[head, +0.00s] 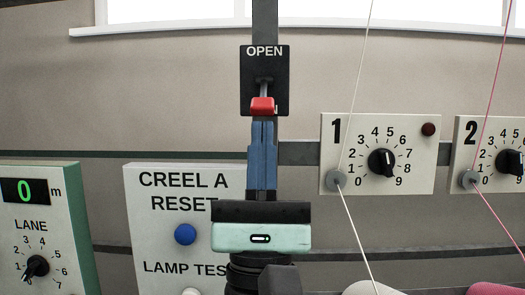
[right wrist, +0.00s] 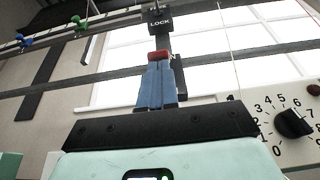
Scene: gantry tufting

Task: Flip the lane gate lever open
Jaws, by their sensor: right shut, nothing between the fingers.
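The lane gate lever has a red grip (head: 262,106) on a grey stem, mounted on a black plate (head: 281,82) lettered OPEN at its top. The grip hangs at the lower part of the plate, with the stem rising from it. My right gripper (head: 263,124) is shut and empty, its blue fingers pointing up just below the red grip. In the right wrist view the red grip (right wrist: 158,55) shows right at the tips of the fingers (right wrist: 157,66). I cannot tell whether they touch. My left gripper is not in view.
A white CREEL A RESET panel (head: 150,220) with a blue button is at lower left, beside a LANE dial box (head: 60,215). Dial panel 1 (head: 350,130) and panel 2 (head: 470,135) stand right, with threads passing.

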